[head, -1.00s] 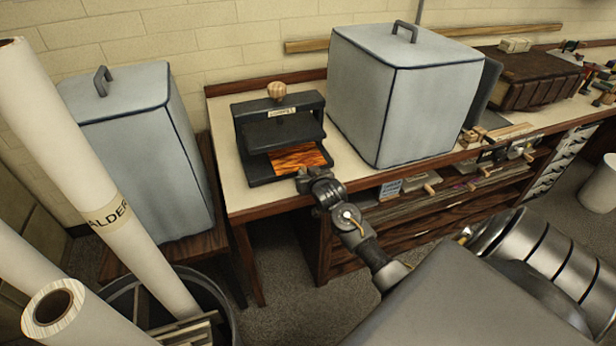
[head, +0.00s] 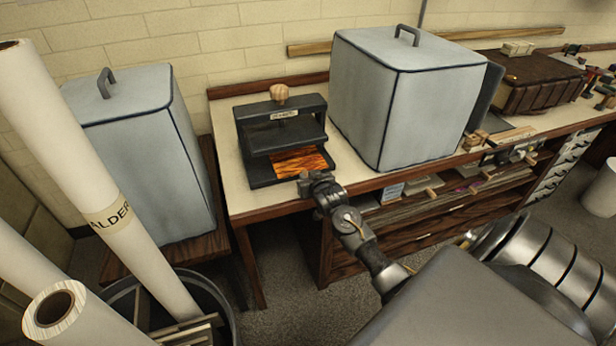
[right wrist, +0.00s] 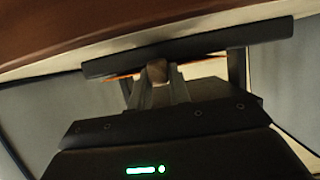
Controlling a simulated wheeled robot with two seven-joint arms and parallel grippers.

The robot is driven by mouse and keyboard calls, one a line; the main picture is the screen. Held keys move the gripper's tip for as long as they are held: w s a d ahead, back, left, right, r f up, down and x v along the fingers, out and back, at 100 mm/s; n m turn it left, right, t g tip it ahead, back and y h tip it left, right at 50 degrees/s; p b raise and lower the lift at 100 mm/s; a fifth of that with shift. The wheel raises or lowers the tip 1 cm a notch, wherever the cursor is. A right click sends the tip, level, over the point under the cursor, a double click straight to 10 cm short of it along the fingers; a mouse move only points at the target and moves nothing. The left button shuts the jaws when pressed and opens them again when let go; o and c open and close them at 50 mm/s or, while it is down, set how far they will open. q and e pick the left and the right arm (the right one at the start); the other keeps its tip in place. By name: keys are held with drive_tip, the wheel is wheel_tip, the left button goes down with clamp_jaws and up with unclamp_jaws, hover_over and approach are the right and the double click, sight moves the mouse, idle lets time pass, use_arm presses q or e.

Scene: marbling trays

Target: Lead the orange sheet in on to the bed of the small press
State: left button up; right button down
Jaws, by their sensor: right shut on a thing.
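The small press (head: 254,146) is dark, with a wooden knob on top, and stands on the left part of the bench. The orange sheet (head: 300,160), with dark streaks, lies in its opening, over the front part of the bed. My right gripper (head: 307,181) is at the front edge of the press, shut on the sheet's near edge. In the right wrist view my fingers (right wrist: 157,82) are close together, with thin orange slivers of the sheet (right wrist: 122,76) beside them. The sheet's far edge is hidden under the press's upper part. My left gripper is out of view.
A large grey-blue covered box (head: 400,100) stands on the bench (head: 232,190) just right of the press. Another covered box (head: 150,160) stands left on a lower stand. Paper rolls (head: 85,190) lean in a bin at the left front.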

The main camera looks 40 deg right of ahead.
drive_tip(key=c, duration=1.2)
unclamp_jaws()
drive_tip(key=shift+c, duration=0.2)
drive_tip(key=shift+s, duration=0.1)
drive_tip(key=v, duration=1)
drive_tip(key=shift+s, duration=0.3)
drive_tip(key=shift+a, duration=0.15)
